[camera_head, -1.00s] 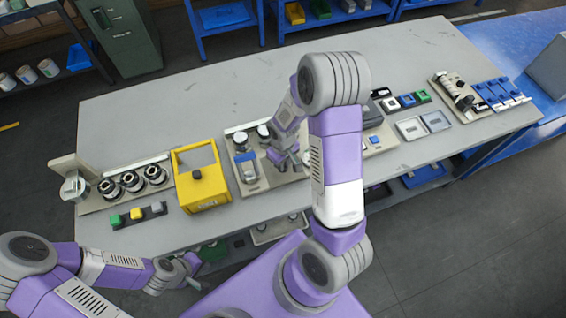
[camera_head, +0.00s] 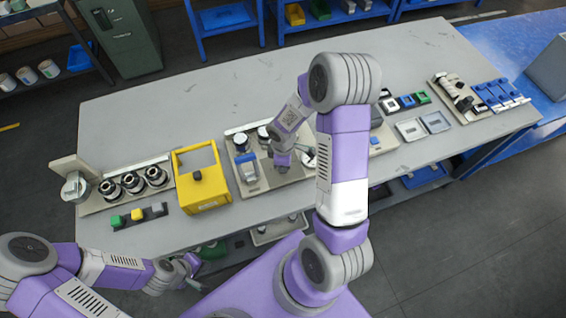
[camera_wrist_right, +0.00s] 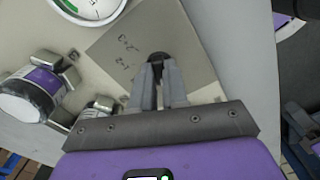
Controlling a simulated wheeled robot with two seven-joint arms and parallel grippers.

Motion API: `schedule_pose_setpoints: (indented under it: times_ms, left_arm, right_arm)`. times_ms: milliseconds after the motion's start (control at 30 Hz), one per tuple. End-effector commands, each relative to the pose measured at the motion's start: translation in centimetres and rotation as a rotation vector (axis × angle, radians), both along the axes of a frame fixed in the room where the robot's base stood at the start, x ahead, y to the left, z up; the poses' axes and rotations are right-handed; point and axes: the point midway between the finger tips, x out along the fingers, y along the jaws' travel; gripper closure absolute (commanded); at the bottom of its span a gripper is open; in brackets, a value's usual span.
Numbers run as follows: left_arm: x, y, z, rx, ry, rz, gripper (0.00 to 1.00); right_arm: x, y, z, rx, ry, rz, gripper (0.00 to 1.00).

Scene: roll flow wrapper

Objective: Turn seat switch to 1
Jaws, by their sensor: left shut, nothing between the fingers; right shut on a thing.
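In the right wrist view, a black knob (camera_wrist_right: 158,60) stands on a light square plate (camera_wrist_right: 150,42) with small dark handwritten marks. I take the knob to be the seat switch; the marks are too small to read surely. My right gripper (camera_wrist_right: 159,78) is shut on the black knob, its two grey fingers on either side. In the head view, my right wrist is over the beige panel (camera_head: 252,187) at the middle of the table, and the arm hides part of it. My left gripper (camera_head: 192,272) is shut and empty, low in front of the table.
A round gauge (camera_wrist_right: 92,6) and a dark cylinder with a purple band (camera_wrist_right: 40,85) are close to the plate. A yellow frame box (camera_head: 203,193) stands left of the panel. The back of the grey table (camera_head: 200,105) is clear.

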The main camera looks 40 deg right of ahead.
Motion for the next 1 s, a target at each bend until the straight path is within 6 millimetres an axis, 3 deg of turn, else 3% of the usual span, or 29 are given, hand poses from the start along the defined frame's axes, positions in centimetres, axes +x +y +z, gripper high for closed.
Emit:
schedule_pose_setpoints:
  times_ms: [700,733,867,900,1000]
  left_arm:
    - [0.0,0.0,0.18,0.0,0.0,0.0,1.0]
    - [0.0,0.0,0.18,0.0,0.0,0.0,1.0]
    - [0.0,0.0,0.18,0.0,0.0,0.0,1.0]
    - [0.0,0.0,0.18,0.0,0.0,0.0,1.0]
    - [0.0,0.0,0.18,0.0,0.0,0.0,1.0]
  right_arm:
    - [0.03,-0.08,0.03,-0.001,0.0,0.08,1.0]
    - [0.03,-0.08,0.02,-0.001,0.0,0.08,0.85]
    - [0.03,-0.06,0.02,-0.001,-0.001,0.08,0.65]
    - [0.02,-0.06,0.02,-0.001,-0.001,0.08,0.61]
    - [0.02,-0.04,0.01,-0.001,-0.001,0.079,0.61]
